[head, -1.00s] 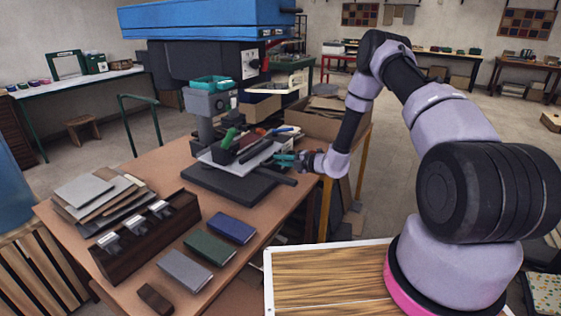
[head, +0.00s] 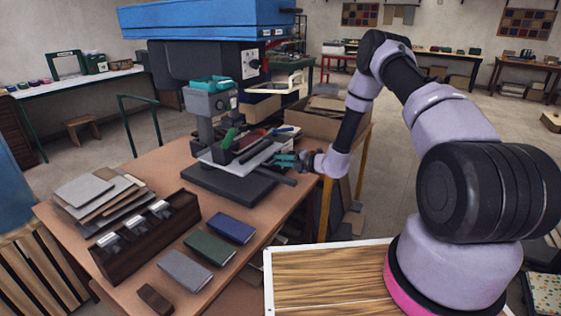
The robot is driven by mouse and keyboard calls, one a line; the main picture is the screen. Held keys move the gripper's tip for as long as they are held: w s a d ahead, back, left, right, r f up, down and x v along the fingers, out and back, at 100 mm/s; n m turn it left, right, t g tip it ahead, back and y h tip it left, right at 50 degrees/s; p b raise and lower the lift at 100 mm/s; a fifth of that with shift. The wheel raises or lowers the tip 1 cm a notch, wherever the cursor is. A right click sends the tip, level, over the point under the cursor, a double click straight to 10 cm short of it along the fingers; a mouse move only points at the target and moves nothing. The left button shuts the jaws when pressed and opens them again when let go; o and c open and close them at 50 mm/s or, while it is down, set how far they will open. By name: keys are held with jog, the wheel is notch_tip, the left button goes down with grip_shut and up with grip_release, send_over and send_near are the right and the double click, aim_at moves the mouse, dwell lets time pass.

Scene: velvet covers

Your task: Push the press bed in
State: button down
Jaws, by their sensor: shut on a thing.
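The press (head: 212,103) stands at the back of the brown table, on a dark base (head: 228,184). Its bed (head: 216,159) is a light grey plate above that base, with dark bars and a green-handled part on top. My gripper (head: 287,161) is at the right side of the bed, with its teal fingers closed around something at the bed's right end. The held part is small and mostly hidden by the fingers; it looks like the bed's handle. A dark bar (head: 276,175) sticks out just below the fingers.
A dark wooden rack (head: 145,238) and stacked boards (head: 98,195) lie at the left. Blue (head: 231,228), green (head: 209,247) and grey (head: 185,271) covers lie in front. A cardboard box (head: 305,122) stands behind my gripper.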

aim_at(269, 156)
jog(key=x, duration=0.2)
jog(key=r+x, duration=0.1)
jog(key=x, duration=0.1)
jog(key=shift+w+a+f, duration=0.1)
jog(key=shift+w+a, duration=0.05)
jog(key=shift+w, duration=0.05)
jog(key=c, duration=0.8)
grip_release()
jog(key=shift+a, duration=0.1)
jog(key=shift+c, duration=0.2)
jog(key=v, duration=1.1)
